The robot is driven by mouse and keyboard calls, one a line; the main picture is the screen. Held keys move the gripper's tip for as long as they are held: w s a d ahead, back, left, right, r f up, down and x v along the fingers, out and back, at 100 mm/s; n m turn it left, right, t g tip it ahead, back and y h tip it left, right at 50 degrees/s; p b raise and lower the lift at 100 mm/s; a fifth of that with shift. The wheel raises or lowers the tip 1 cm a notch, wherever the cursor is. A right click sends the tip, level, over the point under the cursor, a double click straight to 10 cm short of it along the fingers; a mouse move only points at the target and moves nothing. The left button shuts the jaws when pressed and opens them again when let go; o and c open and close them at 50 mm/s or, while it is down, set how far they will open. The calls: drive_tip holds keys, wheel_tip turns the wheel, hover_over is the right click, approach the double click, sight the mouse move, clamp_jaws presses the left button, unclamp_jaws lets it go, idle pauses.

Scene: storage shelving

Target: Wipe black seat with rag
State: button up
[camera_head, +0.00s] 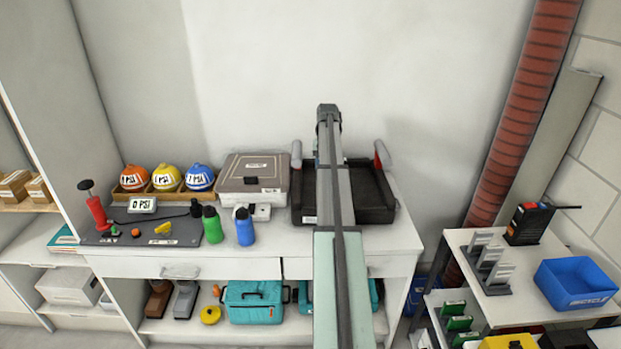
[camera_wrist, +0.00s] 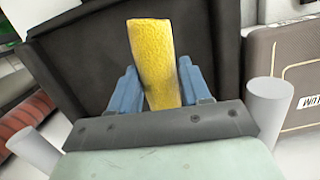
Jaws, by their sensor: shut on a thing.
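The black seat (camera_head: 375,195) sits on the right part of the white workbench, and my arm crosses over it in the head view. Its dark surface (camera_wrist: 85,70) fills much of the wrist view. My gripper (camera_wrist: 158,75) has blue fingers shut on a yellow rag (camera_wrist: 152,50), which sticks out beyond the fingertips over the seat. I cannot tell whether the rag touches the seat. The fingers and rag are hidden behind my arm in the head view.
A grey-brown case (camera_head: 251,182) stands left of the seat. Green (camera_head: 212,225) and blue (camera_head: 244,227) bottles stand in front of it. The wall rises behind the bench. A side shelf with a blue bin (camera_head: 577,282) is at right.

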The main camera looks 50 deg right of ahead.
drive_tip(key=shift+w+d+f+n, duration=0.1)
drive_tip(key=shift+w+d+n, duration=0.2)
drive_tip(key=shift+n, duration=0.2)
drive_tip(key=shift+f, duration=3.35)
drive_tip(key=shift+s+d+f, duration=0.4)
drive_tip(key=shift+s+f, duration=0.05)
drive_tip(key=shift+f, duration=0.05)
drive_tip(key=shift+c, duration=0.5)
drive_tip(key=shift+s+d+f, duration=0.1)
drive_tip(key=shift+s+d, duration=0.95)
drive_tip(key=shift+w+a, duration=1.4)
drive_tip(key=shift+w+r, duration=0.1)
drive_tip(key=shift+r, duration=4)
drive_tip(key=shift+a, duration=0.15)
